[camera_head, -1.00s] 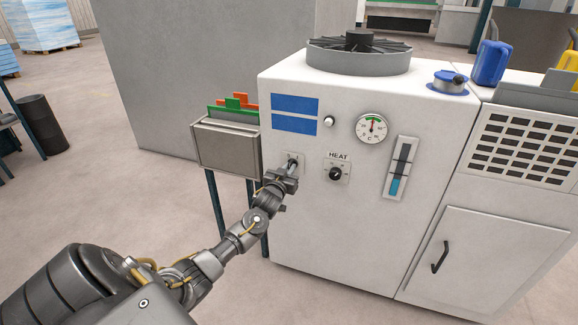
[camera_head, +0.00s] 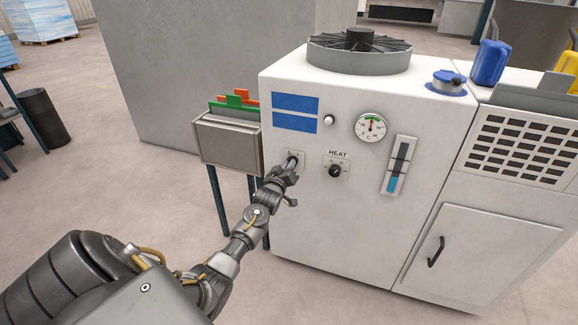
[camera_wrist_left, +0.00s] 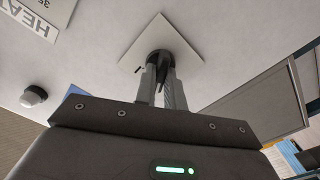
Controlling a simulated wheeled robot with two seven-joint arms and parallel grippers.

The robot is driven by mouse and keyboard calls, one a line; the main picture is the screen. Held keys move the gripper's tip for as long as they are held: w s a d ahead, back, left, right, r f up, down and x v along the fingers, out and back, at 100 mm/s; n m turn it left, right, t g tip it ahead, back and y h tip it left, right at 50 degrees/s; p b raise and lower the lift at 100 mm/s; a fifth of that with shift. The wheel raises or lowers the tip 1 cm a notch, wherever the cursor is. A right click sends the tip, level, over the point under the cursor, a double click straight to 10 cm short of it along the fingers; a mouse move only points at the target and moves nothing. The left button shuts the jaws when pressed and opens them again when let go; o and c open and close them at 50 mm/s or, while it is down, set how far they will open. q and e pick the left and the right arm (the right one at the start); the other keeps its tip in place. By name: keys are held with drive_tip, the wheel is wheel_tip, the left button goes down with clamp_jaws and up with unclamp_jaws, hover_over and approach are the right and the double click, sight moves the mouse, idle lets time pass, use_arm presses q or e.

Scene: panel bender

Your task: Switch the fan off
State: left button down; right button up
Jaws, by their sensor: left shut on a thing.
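The fan (camera_head: 359,52) sits in a grey ring on top of the white cabinet (camera_head: 320,225). A small plate with a dark knob (camera_wrist_left: 160,62) is on the cabinet front, left of the HEAT knob (camera_head: 335,170). My left gripper (camera_head: 291,168) is at this plate (camera_head: 299,155). In the left wrist view my left gripper (camera_wrist_left: 164,82) is shut on the dark knob, one finger on each side. The gripper hides much of the knob and plate in the head view, and the plate's label cannot be read. My right gripper is not in view.
A white push button (camera_head: 328,120), a round gauge (camera_head: 370,127) and a blue level indicator (camera_head: 398,165) are on the cabinet front. A grey file holder (camera_head: 227,143) with green and orange folders stands close on the left. Floor in front is clear.

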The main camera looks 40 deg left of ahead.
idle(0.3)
use_arm(q)
drive_tip(key=c, duration=1.5)
unclamp_jaws()
